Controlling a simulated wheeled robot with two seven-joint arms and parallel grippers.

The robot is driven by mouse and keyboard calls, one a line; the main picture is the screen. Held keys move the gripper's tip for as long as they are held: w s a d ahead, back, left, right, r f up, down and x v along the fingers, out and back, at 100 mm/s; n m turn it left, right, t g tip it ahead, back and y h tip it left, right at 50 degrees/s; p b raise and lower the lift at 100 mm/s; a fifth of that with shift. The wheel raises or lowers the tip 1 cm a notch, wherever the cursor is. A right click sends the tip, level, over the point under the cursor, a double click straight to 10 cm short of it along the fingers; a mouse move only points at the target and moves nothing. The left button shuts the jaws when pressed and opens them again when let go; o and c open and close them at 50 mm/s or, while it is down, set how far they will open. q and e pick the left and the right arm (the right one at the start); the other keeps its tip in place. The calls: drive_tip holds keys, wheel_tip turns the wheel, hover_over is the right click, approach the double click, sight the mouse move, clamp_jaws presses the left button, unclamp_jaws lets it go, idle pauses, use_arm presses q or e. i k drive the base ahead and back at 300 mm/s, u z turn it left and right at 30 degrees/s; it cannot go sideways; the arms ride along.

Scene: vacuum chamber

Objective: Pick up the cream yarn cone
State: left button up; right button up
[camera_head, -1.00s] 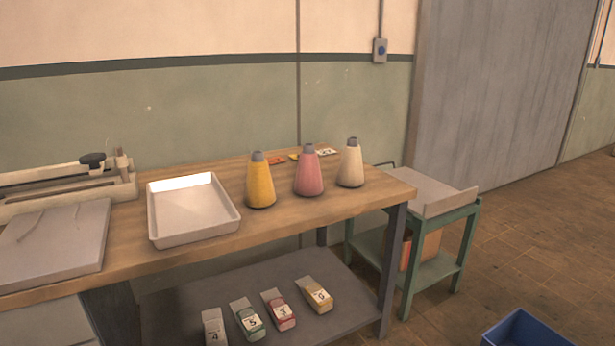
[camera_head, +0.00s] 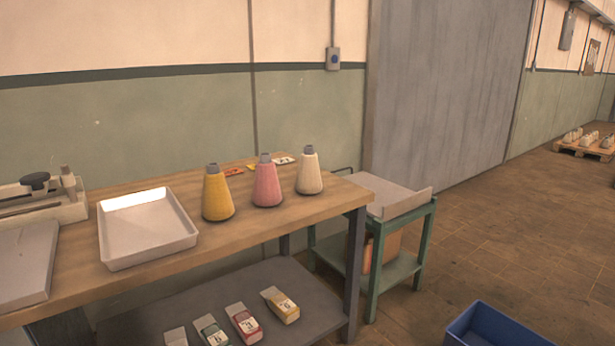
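The cream yarn cone (camera_head: 310,173) stands upright on the wooden table (camera_head: 255,228), near its right end. It has a grey tip and is the rightmost of three cones. A pink cone (camera_head: 267,184) stands just left of it, and a yellow cone (camera_head: 217,196) stands further left. Neither of my grippers shows in the head view.
A white tray (camera_head: 150,258) lies left of the cones. A scale (camera_head: 40,205) stands at the far left. Numbered boxes (camera_head: 243,322) lie on the lower shelf. A green cart (camera_head: 372,262) stands right of the table. A blue bin (camera_head: 490,330) is on the otherwise open floor.

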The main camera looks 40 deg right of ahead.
sight(309, 179)
drive_tip(key=z, duration=0.65)
drive_tip(key=i, duration=0.55)
drive_tip(key=z, duration=0.85)
drive_tip(key=i, duration=0.9)
drive_tip(key=u, duration=0.2)
